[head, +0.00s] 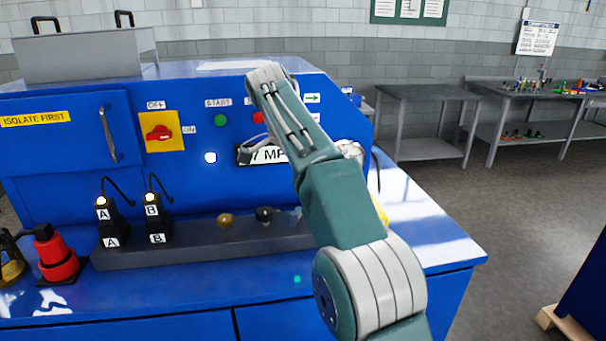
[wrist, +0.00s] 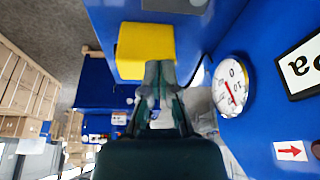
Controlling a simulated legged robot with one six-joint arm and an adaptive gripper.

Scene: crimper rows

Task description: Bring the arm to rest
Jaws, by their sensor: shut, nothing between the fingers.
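My arm (head: 341,205) rises from the lower right of the head view and bends at a high joint in front of the blue machine (head: 70,170). My gripper is hidden behind the arm in the head view. In the wrist view my gripper (wrist: 159,70) is shut and empty, its fingertips seen against a yellow block (wrist: 146,45). I cannot tell whether they touch it. A white round gauge with a red needle (wrist: 230,87) is to the right of the fingers.
The machine carries a red switch on a yellow plate (head: 161,132) and a green button (head: 221,120). Black tools marked A (head: 111,222) and B (head: 156,219) stand on a grey rack (head: 190,250). A red lamp-like object (head: 57,258) is at left. Grey benches (head: 430,93) stand behind; floor between is clear.

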